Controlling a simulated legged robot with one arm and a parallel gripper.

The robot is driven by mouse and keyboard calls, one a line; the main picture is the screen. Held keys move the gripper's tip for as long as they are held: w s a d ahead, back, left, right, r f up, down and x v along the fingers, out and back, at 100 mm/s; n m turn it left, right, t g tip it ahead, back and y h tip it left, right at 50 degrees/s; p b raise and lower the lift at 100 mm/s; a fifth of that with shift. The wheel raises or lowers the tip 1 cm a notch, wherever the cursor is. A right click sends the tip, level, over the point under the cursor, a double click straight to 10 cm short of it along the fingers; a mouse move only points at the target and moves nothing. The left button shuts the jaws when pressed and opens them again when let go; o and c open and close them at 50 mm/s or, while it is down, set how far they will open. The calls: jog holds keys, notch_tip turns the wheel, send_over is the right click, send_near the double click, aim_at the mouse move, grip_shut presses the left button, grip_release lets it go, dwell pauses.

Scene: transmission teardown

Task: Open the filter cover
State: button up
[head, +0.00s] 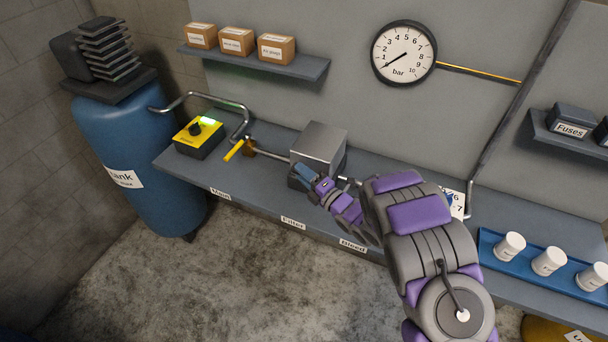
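A grey metal box (320,144) sits on the bench behind the "Filter" label (293,223). It looks like the filter housing, with pipes at both sides, and its top and front look closed. My gripper (303,175) is at the lower front of this box, reaching in from the lower right. A small blue-grey piece shows at its tip. I cannot tell whether it is part of the gripper or a handle on the cover, nor whether the fingers are open. My purple and grey arm hides the area right of the box.
A yellow lever (235,150) and a yellow control box (199,137) with a green light are left of the housing. The blue tank (135,165) stands at the far left. White cups (548,262) stand on a blue tray (490,250) at right. The gauge (403,52) reads near 1 bar.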

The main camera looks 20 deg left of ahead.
jog(key=shift+c, duration=0.2)
grip_shut()
dwell(0.3)
